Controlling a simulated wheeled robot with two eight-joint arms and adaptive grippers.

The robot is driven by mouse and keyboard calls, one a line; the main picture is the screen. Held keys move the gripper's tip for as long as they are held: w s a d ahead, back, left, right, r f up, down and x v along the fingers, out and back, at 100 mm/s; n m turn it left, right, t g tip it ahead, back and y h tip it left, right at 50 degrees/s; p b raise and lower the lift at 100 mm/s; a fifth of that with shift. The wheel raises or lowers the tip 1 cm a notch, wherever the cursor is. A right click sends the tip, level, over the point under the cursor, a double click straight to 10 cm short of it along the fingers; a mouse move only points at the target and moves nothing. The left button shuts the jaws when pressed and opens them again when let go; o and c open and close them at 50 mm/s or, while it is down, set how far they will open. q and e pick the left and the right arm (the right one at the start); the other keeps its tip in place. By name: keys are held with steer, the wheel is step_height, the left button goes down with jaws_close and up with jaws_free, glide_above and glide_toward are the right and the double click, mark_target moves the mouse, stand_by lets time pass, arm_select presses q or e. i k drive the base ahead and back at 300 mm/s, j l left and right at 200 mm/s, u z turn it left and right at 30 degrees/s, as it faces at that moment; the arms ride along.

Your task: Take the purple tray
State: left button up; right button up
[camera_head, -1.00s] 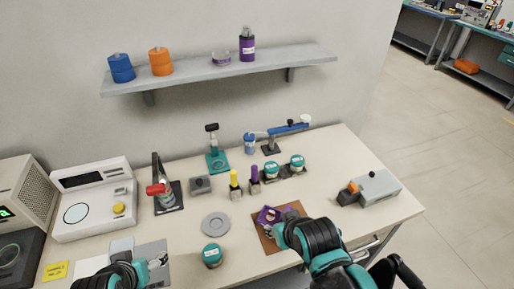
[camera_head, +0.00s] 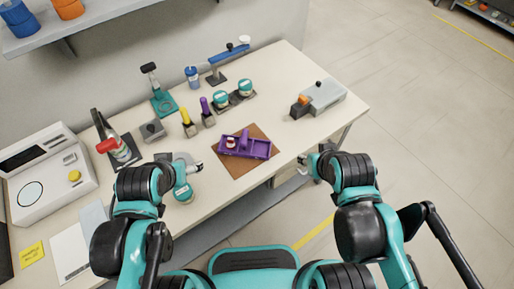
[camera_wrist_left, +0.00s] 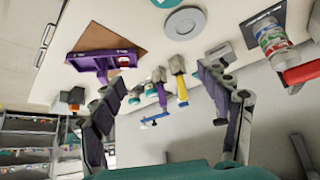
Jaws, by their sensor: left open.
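A purple tray (camera_head: 262,149) lies on a brown mat (camera_head: 236,170) near the front edge of the table. A small red-and-white item (camera_head: 230,142) is in its left part. The tray also shows at the upper left of the left wrist view (camera_wrist_left: 92,62). My left gripper (camera_head: 195,164) is left of the tray, apart from it, with its fingers spread and nothing between them in the left wrist view (camera_wrist_left: 162,76). My right gripper (camera_head: 304,164) is right of the tray, apart from it, by the table edge; its jaw gap is too small to judge.
A teal-lidded jar (camera_head: 183,192) stands close to my left gripper. Yellow (camera_head: 187,122) and purple (camera_head: 206,112) tools stand in holders behind the tray. A grey box device (camera_head: 322,96) is at the back right. Bare tabletop lies right of the mat.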

mark_target(245, 143)
steer(key=i+l+u, duration=0.15)
steer(key=l, duration=0.25)
steer(key=l+u, duration=0.2)
steer(key=l, duration=0.2)
steer(key=i+l+u, duration=0.15)
steer(key=l, duration=0.3)
